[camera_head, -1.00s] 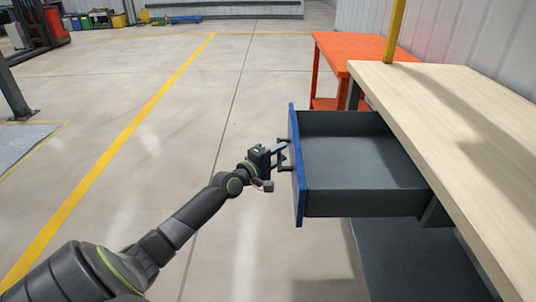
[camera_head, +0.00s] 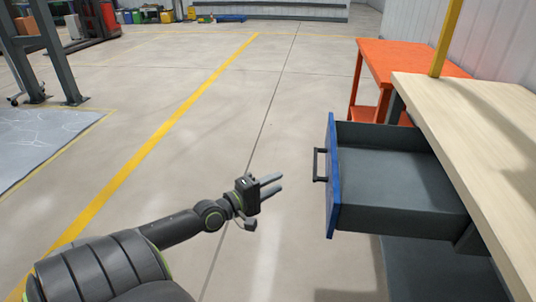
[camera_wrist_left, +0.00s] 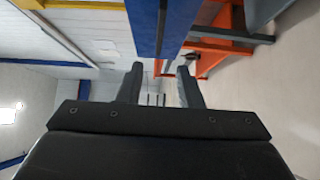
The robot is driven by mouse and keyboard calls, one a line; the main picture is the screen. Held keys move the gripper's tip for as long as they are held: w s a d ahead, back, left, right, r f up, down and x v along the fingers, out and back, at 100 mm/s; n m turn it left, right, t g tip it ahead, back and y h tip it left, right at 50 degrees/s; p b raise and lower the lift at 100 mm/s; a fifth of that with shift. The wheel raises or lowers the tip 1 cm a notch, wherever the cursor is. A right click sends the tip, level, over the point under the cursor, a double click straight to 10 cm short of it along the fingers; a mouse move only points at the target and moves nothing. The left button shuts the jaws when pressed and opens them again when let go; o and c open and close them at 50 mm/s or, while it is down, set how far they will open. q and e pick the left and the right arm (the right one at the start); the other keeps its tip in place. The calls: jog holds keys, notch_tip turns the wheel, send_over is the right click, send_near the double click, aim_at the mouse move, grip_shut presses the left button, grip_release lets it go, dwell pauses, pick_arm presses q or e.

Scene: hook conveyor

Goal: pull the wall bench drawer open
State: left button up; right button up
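The wall bench drawer (camera_head: 400,185) stands pulled out from under the bench, and its grey inside looks empty. Its blue front (camera_head: 333,178) faces left and carries a dark bar handle (camera_head: 317,165). My left gripper (camera_head: 275,184) is open and empty, to the left of the handle with a clear gap between them. In the left wrist view its two fingers (camera_wrist_left: 160,85) are spread, with the blue drawer front (camera_wrist_left: 158,25) beyond them. My right gripper is in neither view.
The wooden bench top (camera_head: 480,130) runs along the right, with a yellow post (camera_head: 446,38) on it. An orange table (camera_head: 405,62) stands behind it. The floor (camera_head: 215,130) left of the drawer is clear, with a yellow line. A dark metal frame (camera_head: 58,50) stands far left.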

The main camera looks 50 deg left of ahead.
pick_arm(q)
jog(key=shift+s+a, duration=0.1)
jog(key=shift+s, duration=0.7)
